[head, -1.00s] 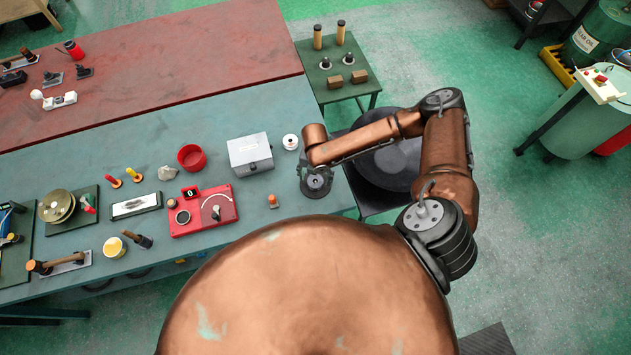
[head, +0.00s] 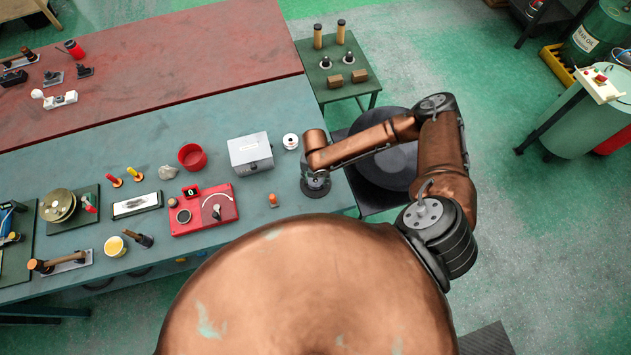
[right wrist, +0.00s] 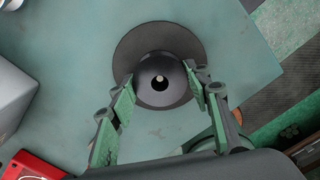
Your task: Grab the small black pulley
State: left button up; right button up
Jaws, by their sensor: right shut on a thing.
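The small black pulley (right wrist: 147,68) shows in the right wrist view as a wide dark disc with a rounded hub and a pale hole in its middle. It appears to rest flat on the green tabletop near the right end. My right gripper (right wrist: 162,82) is shut on the hub, with one green-padded finger on each side. In the head view my right gripper (head: 315,178) is over the table's right end, and the wrist hides most of the pulley there. My left gripper is in no view.
A pale grey box (head: 250,153) and a white round part (head: 290,141) stand left of my right gripper. A red instrument (head: 204,210) and a small orange knob (head: 272,200) are nearer the front. A green side table (head: 335,88) stands behind.

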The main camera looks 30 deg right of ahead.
jog(key=c, duration=0.6)
